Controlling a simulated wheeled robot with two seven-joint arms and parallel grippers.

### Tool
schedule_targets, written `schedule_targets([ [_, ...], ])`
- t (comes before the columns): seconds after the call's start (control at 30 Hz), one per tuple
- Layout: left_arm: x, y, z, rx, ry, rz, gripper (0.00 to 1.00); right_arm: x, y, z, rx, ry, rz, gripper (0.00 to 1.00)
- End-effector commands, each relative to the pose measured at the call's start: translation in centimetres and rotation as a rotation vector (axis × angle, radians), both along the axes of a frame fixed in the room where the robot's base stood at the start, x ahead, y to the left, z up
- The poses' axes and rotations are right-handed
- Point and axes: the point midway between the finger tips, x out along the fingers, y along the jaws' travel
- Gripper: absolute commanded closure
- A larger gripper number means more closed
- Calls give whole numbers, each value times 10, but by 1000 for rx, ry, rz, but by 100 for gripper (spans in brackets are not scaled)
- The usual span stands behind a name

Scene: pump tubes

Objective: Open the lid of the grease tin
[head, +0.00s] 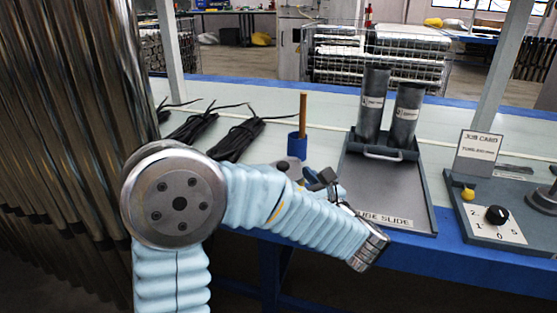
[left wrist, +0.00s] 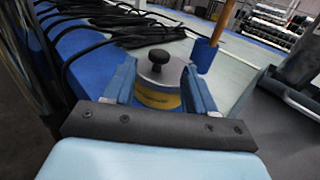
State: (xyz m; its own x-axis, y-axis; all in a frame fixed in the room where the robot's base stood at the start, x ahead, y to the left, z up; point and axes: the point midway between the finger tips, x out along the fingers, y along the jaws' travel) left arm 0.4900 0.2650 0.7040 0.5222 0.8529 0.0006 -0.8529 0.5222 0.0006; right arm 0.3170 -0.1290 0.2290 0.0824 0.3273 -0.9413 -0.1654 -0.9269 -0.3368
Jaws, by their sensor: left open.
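The grease tin (left wrist: 158,97) has a yellow body and stands on the bench in the left wrist view. Its round silver lid (left wrist: 148,72) with a black knob (left wrist: 158,57) sits on top. In the head view the lid (head: 291,161) shows just behind my pale blue arm, which hides most of the tin. My left gripper (left wrist: 160,88) is open, with one blue finger on each side of the tin. I cannot tell whether the fingers touch it. In the head view the gripper (head: 319,179) is partly hidden by the arm. My right gripper is not in view.
A blue cup (head: 296,148) with a wooden stick stands close behind the tin. Black cables (head: 236,138) lie to the left. A grey tray (head: 384,190) with two dark tubes (head: 372,105) is to the right, then a dial panel (head: 490,228).

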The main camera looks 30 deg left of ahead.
Motion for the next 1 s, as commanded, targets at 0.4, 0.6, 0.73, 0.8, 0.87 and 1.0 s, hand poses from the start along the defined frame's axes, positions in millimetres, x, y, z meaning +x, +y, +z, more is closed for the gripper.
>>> schedule_targets([
  [0.4,42,70,0,-1,1,2,44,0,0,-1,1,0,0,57],
  [0.6,48,79,0,-1,1,0,44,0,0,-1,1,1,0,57],
  [0.73,48,79,0,-1,1,0,44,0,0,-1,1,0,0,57],
  [0.8,48,79,0,-1,1,0,44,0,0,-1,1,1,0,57],
  [0.87,48,79,0,-1,1,0,50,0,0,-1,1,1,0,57],
  [1.0,48,78,0,-1,1,0,72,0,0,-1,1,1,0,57],
])
